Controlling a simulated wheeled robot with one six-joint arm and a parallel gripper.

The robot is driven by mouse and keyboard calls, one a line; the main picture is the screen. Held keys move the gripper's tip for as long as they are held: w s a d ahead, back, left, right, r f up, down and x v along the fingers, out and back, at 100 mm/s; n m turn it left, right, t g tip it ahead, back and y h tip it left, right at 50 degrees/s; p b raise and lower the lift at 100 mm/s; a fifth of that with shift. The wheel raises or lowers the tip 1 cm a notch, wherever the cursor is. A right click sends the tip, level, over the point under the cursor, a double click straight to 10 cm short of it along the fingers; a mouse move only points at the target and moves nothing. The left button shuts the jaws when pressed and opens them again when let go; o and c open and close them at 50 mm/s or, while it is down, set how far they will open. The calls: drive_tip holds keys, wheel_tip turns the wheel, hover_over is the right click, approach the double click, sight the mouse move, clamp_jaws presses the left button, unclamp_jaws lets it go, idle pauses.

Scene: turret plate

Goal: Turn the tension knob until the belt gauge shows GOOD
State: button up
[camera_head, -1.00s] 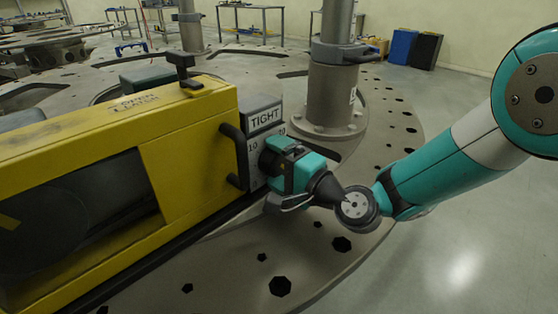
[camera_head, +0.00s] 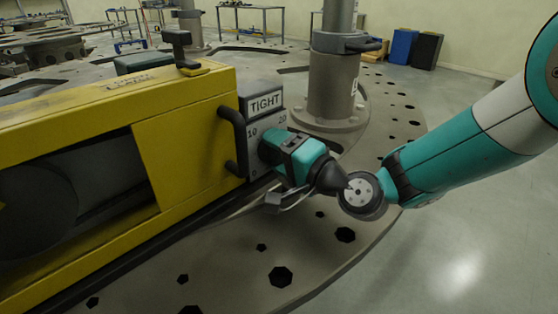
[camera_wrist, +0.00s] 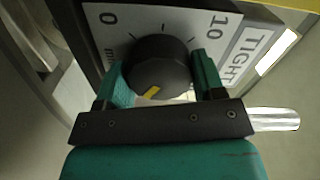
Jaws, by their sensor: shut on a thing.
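The tension knob (camera_wrist: 160,62) is round and dark with a yellow mark on its near edge in the wrist view. It sits on a pale dial plate (camera_wrist: 185,22) with tick marks and the numbers 0 and 10. My gripper (camera_wrist: 161,80) has one teal finger on each side of the knob and is shut on it. In the head view my gripper (camera_head: 272,152) hides the knob. The belt gauge (camera_head: 265,103) above the dial reads TIGHT; it also shows in the wrist view (camera_wrist: 248,55).
A yellow housing (camera_head: 190,160) with a black handle (camera_head: 234,140) stands just left of my gripper. A grey post (camera_head: 333,85) rises behind it. The plate below (camera_head: 235,275) has several dark holes. Open floor (camera_head: 460,230) lies to the right.

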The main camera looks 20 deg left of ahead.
drive_tip(key=n+b, duration=0.2)
drive_tip(key=b, duration=0.1)
drive_tip(key=n+b, duration=0.1)
drive_tip(key=n, duration=0.1)
drive_tip(key=shift+f, duration=0.25)
drive_tip(key=shift+r+n+b, duration=0.15)
drive_tip(key=shift+n+b, duration=0.75)
drive_tip(key=shift+b, duration=0.2)
drive_tip(key=o, duration=0.9)
drive_tip(key=shift+r, duration=0.1)
drive_tip(key=b+v, duration=0.5)
drive_tip(key=v, duration=1.2)
drive_tip(key=shift+d, duration=0.25)
